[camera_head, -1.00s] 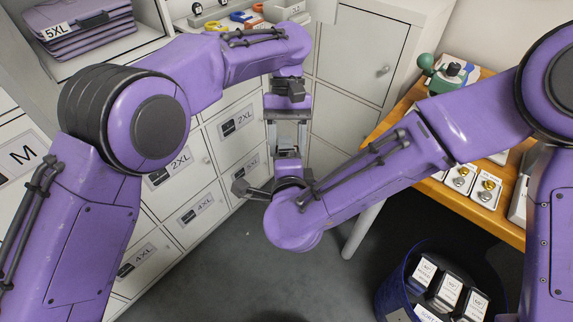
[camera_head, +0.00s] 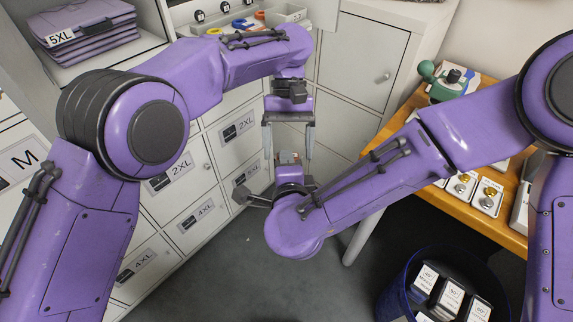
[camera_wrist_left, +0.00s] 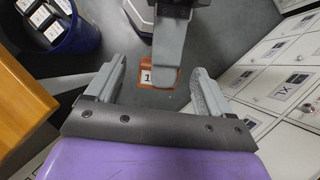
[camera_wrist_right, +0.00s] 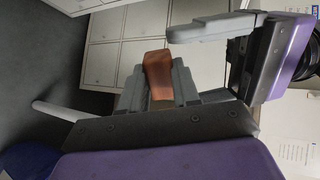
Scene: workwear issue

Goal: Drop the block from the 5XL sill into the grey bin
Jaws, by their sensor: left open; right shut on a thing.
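An orange-brown block (camera_wrist_right: 158,76) is clamped between the fingers of my right gripper (camera_wrist_right: 160,98). In the left wrist view the block (camera_wrist_left: 146,77) shows a white label with a dark mark. In the head view only a small reddish part of the block (camera_head: 288,157) shows. My left gripper (camera_wrist_left: 158,70) is open and empty, its fingers spread to either side of the block. In the head view my left gripper (camera_head: 289,150) points down just above my right one.
A blue bin (camera_head: 408,276) holding several dark, labelled blocks stands on the floor at lower right. A wooden table (camera_head: 463,212) with small devices is at right. White lockers with size labels (camera_head: 238,127) line the left and back. Grey floor is clear between.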

